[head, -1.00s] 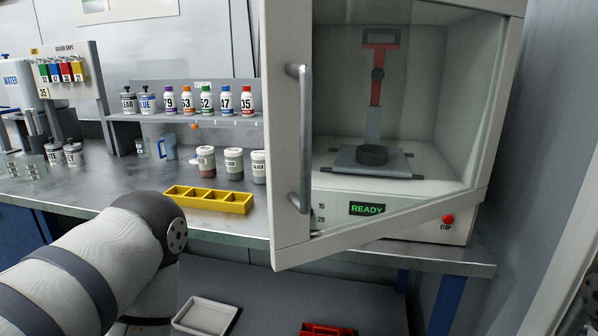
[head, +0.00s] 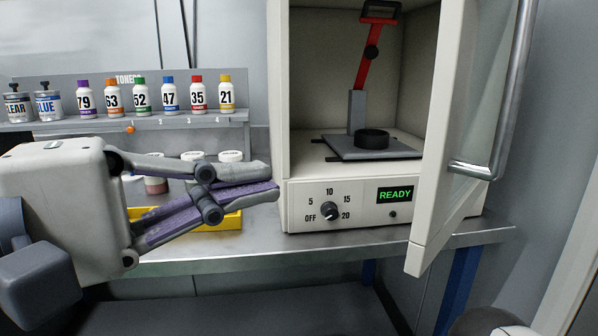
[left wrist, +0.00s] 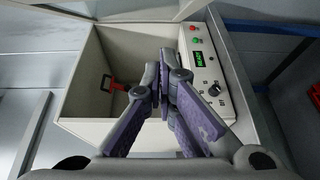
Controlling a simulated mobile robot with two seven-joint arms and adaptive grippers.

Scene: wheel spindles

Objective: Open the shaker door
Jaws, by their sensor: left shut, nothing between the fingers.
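The shaker (head: 300,150) is a white cabinet on the bench. It also shows in the left wrist view (left wrist: 75,110). Inside are a dark platform with a black ring (head: 372,139) and a red clamp (head: 373,50). My left gripper (head: 275,187) is shut and empty, its tips by the cabinet's front left edge; contact cannot be told. It also shows in the left wrist view (left wrist: 165,72). My right gripper is out of view.
The shaker's front has a knob (head: 329,211) and a green READY display (head: 395,194). Toner bottles (head: 140,97) line a shelf at left. A yellow tray (head: 232,220) and lidded jars lie partly hidden behind my left gripper. The open door overhangs the bench's front edge.

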